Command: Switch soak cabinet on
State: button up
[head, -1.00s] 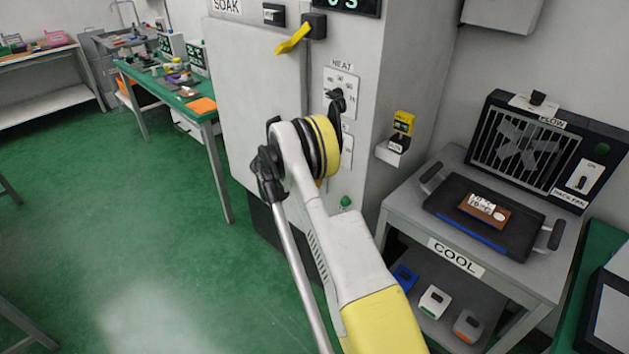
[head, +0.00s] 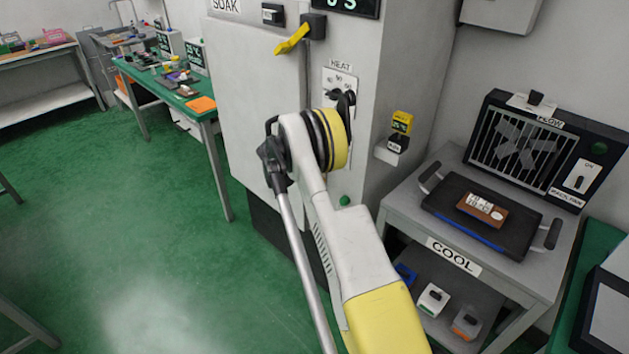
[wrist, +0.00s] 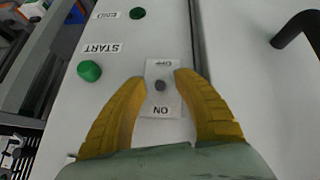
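The soak cabinet (head: 255,75) is the tall grey cabinet with a SOAK label and a yellow door handle (head: 292,40). In the wrist view, its small switch (wrist: 160,86) is a grey knob on a pale plate, with OFF above and ON below, lettering upside down. The knob points toward the camera, so I cannot tell which way it is set. My gripper (wrist: 161,77) is open, its yellow fingers on either side of the plate. Contact with the knob is not clear.
Green START button (wrist: 89,71) and another green button (wrist: 137,13) lie left of the switch. A black handle (wrist: 297,30) sticks out at upper right. The HEAT panel (head: 340,82) is above my wrist. The COOL cart (head: 490,270) stands right, with a dark tray (head: 450,222).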

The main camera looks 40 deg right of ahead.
jog(key=v, duration=1.2)
dwell(0.4)
